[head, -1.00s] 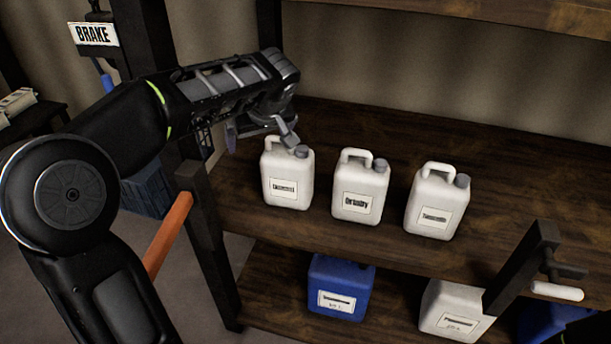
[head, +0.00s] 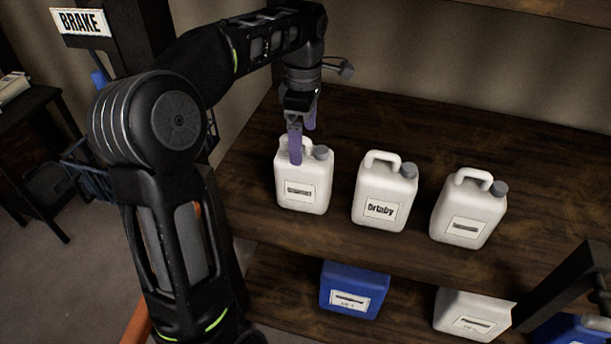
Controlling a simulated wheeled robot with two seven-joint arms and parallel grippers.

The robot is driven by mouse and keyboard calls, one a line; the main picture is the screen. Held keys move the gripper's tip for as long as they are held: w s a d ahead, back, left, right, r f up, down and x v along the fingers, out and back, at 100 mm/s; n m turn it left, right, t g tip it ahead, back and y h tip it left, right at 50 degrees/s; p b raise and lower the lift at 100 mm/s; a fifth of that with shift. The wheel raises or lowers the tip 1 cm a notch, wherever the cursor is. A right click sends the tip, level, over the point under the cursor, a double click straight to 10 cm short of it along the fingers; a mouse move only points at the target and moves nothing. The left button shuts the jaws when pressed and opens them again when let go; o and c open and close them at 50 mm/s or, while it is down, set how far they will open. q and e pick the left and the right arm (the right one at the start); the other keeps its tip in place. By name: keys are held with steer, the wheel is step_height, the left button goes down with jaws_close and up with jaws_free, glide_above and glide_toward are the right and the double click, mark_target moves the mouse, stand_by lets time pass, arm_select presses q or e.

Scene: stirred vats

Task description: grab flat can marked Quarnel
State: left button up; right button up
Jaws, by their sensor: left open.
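Three white flat cans stand upright in a row on the wooden shelf. The left can (head: 303,185) has a label too blurred to read surely. The middle can (head: 384,195) is marked Ortaby. The right can (head: 468,210) has a label I cannot read. I cannot tell which one is marked Quarnel. My left gripper (head: 303,135) is open and points down at the top of the left can. One finger shows in front of its handle and the other is farther back; I cannot tell whether they touch it. My right gripper is not in view.
The shelf board (head: 520,145) is bare behind the cans. A blue can (head: 353,290) and a white can (head: 472,314) stand on the lower shelf. A dark post (head: 570,287) rises at the lower right.

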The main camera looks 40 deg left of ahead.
mark_target(304, 172)
arm_select(q)
steer(key=shift+f+b, duration=1.15)
steer(key=shift+f, duration=0.25)
steer(key=shift+r, duration=0.1)
step_height(304, 172, down, 5)
steer(key=shift+s+a+f, duration=0.1)
steer(key=shift+s+a, duration=0.05)
steer(key=c, duration=2.1)
